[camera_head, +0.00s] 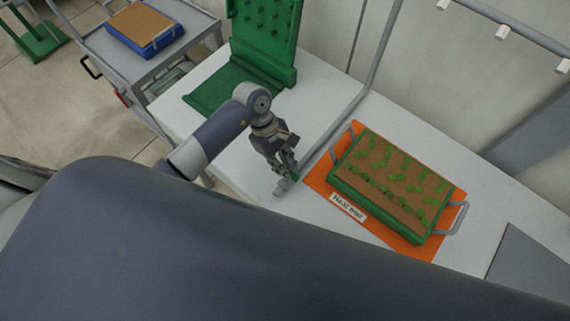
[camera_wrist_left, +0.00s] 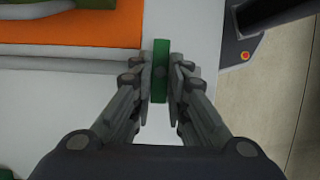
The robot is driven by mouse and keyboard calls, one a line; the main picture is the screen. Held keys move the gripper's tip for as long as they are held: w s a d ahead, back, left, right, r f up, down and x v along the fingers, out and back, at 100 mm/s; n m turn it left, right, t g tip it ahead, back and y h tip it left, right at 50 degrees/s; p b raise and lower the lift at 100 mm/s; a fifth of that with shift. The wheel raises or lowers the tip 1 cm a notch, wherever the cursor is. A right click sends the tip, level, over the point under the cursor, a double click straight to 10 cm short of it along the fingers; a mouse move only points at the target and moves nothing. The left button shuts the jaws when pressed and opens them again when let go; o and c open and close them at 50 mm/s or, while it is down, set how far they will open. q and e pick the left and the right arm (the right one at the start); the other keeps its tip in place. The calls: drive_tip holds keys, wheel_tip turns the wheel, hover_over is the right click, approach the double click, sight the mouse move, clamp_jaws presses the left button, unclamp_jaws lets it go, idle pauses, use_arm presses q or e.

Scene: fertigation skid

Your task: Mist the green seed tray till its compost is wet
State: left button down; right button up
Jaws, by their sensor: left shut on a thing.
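The green seed tray (camera_head: 378,213) sits on an orange mat (camera_head: 314,181) on the white bench, with light brown compost (camera_head: 398,184) and rows of small green seedlings. No spray shows over it. My left gripper (camera_head: 290,170) is to the left of the tray, shut on a green handle, which shows between the fingers in the left wrist view (camera_wrist_left: 161,72). The handle is at the near end of a grey pipe (camera_head: 343,117), beside a small grey fitting (camera_head: 280,187). The fingers hide part of the handle. My right gripper is not in view.
White nozzles (camera_head: 503,31) hang from a rail (camera_head: 512,22) at the upper right. The tray has grey loop handles (camera_head: 455,218), and a white label (camera_head: 348,207) lies in front. A green pegged stand (camera_head: 262,45) is behind my arm. A blue tray (camera_head: 146,47) stands on a grey cart.

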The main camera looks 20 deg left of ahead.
use_arm(q)
drive_tip(key=shift+s+a+f+n+t+b, duration=0.25)
drive_tip(key=shift+n+b, duration=0.5)
drive_tip(key=shift+b, duration=1.05)
drive_tip(key=shift+w+d+f+n+t+b, duration=0.15)
drive_tip(key=shift+n+t+b, duration=0.4)
drive_tip(key=shift+b, duration=1.25)
drive_tip(key=shift+r+n+b, duration=0.15)
drive_tip(key=shift+n+b, duration=0.2)
drive_tip(key=shift+n, duration=0.25)
drive_tip(key=n+b, duration=0.1)
drive_tip(key=n, duration=0.1)
drive_tip(key=n+t+b, duration=0.1)
drive_tip(key=n, duration=0.1)
drive_tip(key=n+t+b, duration=0.1)
drive_tip(key=n+b, duration=0.1)
drive_tip(key=shift+s+d+r, duration=0.1)
drive_tip(key=shift+s+d, duration=0.1)
drive_tip(key=shift+s, duration=0.15)
drive_tip(key=n+b, duration=0.1)
drive_tip(key=n, duration=0.1)
drive_tip(key=n+t+y+b, duration=0.1)
drive_tip(key=n, duration=0.1)
drive_tip(key=shift+s+d+r+t, duration=0.1)
drive_tip(key=shift+d+t, duration=0.05)
drive_tip(key=shift+t, duration=0.15)
drive_tip(key=shift+n+y+b, duration=0.45)
drive_tip(key=shift+n+y, duration=0.05)
drive_tip(key=shift+n, duration=0.5)
drive_tip(key=shift+r, duration=0.1)
